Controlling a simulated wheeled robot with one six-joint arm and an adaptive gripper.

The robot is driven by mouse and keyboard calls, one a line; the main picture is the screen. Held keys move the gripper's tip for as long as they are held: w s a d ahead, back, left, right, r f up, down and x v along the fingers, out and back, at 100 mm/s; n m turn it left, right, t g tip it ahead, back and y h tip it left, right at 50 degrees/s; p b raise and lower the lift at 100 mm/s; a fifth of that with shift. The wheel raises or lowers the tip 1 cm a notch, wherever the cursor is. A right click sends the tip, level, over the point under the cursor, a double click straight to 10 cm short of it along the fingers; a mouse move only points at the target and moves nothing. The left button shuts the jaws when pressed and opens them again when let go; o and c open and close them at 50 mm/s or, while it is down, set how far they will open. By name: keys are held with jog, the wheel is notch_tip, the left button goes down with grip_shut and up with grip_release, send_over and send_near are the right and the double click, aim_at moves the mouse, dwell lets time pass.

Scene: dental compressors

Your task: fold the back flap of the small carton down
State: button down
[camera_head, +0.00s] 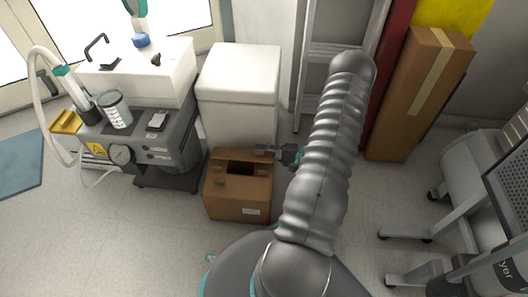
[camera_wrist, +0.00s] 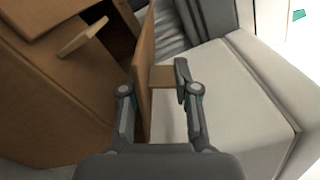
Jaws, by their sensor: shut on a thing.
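The small brown carton (camera_head: 232,203) stands on the floor in front of a white box, with a dark gap in its top. In the wrist view the carton (camera_wrist: 45,100) fills the left side. Its back flap (camera_wrist: 146,45) stands up, seen nearly edge-on, with a small tan tab (camera_wrist: 162,77) on its right side. My gripper (camera_wrist: 155,90) has one finger left of the flap and the other against the tab's end, so it is shut on the flap and tab. In the head view my gripper (camera_head: 268,150) is at the carton's back right edge, partly hidden by my arm.
The white box (camera_head: 238,90) stands close behind the carton; it also shows in the wrist view (camera_wrist: 240,90). A grey compressor unit (camera_head: 165,140) is to the left. A tall carton (camera_head: 415,95) leans at right. The floor in front is clear.

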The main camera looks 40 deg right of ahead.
dwell(0.3)
jog(key=shift+s, duration=0.1)
jog(key=c, duration=0.9)
grip_release()
jog(key=shift+f, duration=0.1)
jog(key=shift+d, duration=0.1)
